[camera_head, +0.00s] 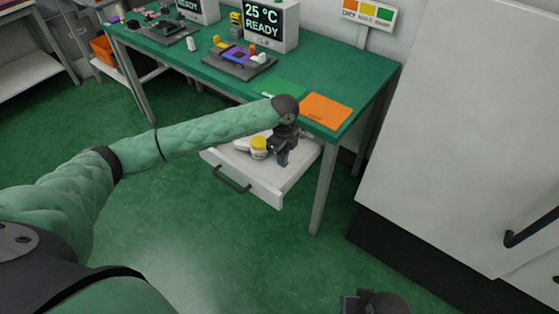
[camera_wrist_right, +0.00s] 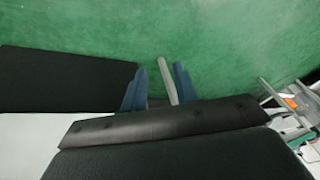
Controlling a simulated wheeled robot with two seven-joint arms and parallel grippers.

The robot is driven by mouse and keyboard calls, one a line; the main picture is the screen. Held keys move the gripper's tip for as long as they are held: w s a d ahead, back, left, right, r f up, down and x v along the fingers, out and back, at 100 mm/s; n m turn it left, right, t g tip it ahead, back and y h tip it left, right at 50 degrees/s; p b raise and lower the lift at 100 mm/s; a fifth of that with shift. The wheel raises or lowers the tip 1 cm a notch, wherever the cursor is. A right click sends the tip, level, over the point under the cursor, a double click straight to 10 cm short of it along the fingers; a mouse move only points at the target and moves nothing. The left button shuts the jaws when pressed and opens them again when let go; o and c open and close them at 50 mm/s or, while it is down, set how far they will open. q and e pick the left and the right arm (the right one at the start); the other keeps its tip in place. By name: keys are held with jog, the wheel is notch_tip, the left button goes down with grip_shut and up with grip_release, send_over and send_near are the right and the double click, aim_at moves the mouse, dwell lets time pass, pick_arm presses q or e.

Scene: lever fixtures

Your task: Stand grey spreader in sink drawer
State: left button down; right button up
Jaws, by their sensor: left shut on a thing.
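An open white drawer (camera_head: 258,191) with a dark handle sticks out under the green table. My left gripper (camera_head: 283,160) points down over the right part of this drawer. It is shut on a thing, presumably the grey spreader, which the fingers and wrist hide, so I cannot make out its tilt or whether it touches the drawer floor. My right gripper shows its blue fingers apart in the right wrist view (camera_wrist_right: 159,86), over the floor. A grey bar between them looks like a table leg behind.
An orange mat (camera_head: 326,111) lies on the green table (camera_head: 372,78) above. A white cabinet (camera_head: 460,130) stands at right. The floor in front is clear.

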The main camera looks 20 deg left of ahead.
pick_arm(q)
jog(key=shift+a+f, duration=0.3)
jog(key=shift+a, duration=0.3)
notch_tip(320, 180, down, 4)
jog(key=shift+r+p, duration=0.25)
jog(key=shift+p, duration=0.15)
jog(key=shift+f, duration=0.3)
pick_arm(e)
jog(key=shift+s+d+r, duration=0.25)
jog(key=shift+d+r, duration=0.45)
jog(key=shift+d, duration=0.1)
jog(key=shift+a+r, duration=0.1)
pick_arm(q)
jog(key=c, duration=1.3)
grip_release()
jog(key=shift+f, duration=0.1)
jog(key=shift+c, duration=0.2)
